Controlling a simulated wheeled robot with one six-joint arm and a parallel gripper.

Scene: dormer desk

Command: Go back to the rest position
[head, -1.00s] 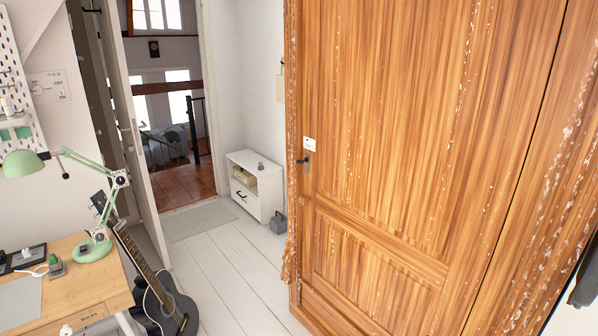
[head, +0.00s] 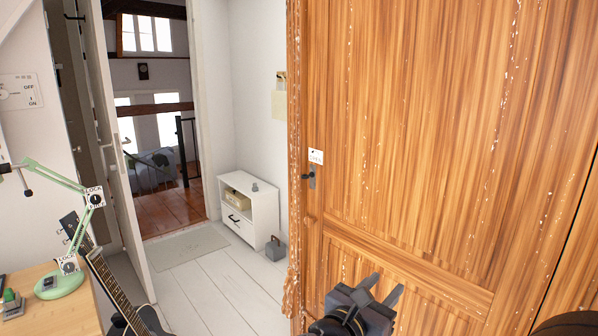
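My gripper (head: 378,291) shows at the bottom of the head view, in front of the lower part of the wooden wardrobe (head: 430,130). Its two dark fingers stand apart with nothing between them. The wardrobe door is shut, with a small dark handle (head: 309,176) and a white tag (head: 316,157) at its left side. I cannot tell how far the gripper is from the wardrobe front.
A desk (head: 50,300) with a green lamp (head: 62,283) stands at the left, and a guitar (head: 120,295) leans beside it. A white cabinet (head: 248,210) and a grey weight-like object (head: 275,248) stand by the far wall.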

